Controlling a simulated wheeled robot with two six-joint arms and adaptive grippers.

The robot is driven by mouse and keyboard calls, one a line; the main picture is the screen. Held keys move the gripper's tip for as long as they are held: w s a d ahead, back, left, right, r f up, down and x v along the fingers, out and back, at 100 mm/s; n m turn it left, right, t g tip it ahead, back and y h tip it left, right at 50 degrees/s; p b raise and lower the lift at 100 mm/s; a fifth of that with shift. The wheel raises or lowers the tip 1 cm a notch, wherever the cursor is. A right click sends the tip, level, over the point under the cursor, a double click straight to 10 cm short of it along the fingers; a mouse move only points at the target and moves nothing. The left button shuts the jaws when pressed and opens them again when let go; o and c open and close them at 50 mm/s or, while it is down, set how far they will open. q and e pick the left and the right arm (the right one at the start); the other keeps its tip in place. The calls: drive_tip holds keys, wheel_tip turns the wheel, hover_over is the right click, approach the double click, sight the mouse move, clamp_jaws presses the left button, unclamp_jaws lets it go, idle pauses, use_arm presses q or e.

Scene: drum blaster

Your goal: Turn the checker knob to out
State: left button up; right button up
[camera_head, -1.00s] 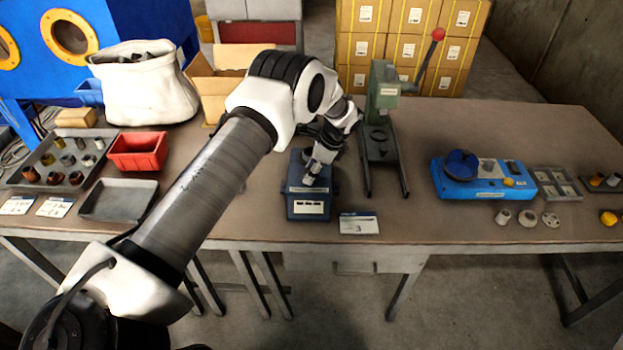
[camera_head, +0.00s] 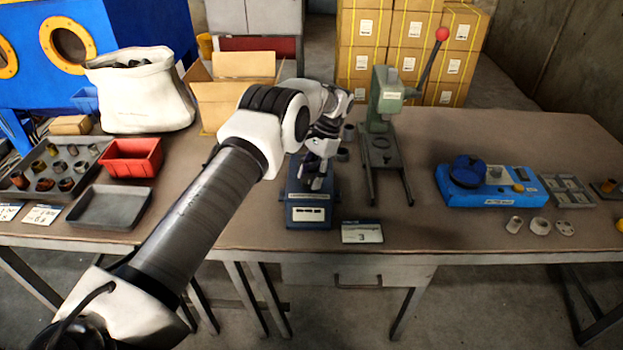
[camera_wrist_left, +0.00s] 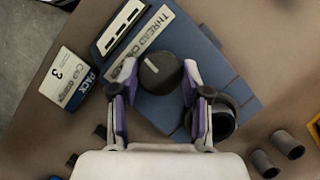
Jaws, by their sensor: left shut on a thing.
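The checker (camera_head: 308,216) is a dark blue box on the table's front middle, left of the green press. In the left wrist view the checker (camera_wrist_left: 215,75) shows a "THREAD CHECK..." label, partly covered, and a panel of white windows. My left gripper (camera_wrist_left: 160,80) is shut on the knob, one finger on each side. In the head view my left gripper (camera_head: 318,176) is over the checker and hides the knob. My right gripper is in neither view.
A green press (camera_head: 384,120) with a red-tipped lever stands close right of the checker. A card marked 3 (camera_head: 362,232) lies at its front right. A blue device (camera_head: 490,190) stands farther right, and a red bin (camera_head: 131,158) and grey tray (camera_head: 111,208) are left.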

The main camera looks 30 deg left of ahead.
sight(311, 178)
use_arm(q)
drive_tip(key=shift+s+f+n, duration=0.15)
drive_tip(key=shift+f+n, duration=0.05)
drive_tip(key=shift+n, duration=0.2)
drive_tip(key=o, duration=1.1)
drive_tip(key=shift+r, duration=0.2)
wheel_tip(311, 178, up, 10)
drive_tip(key=shift+f, duration=0.1)
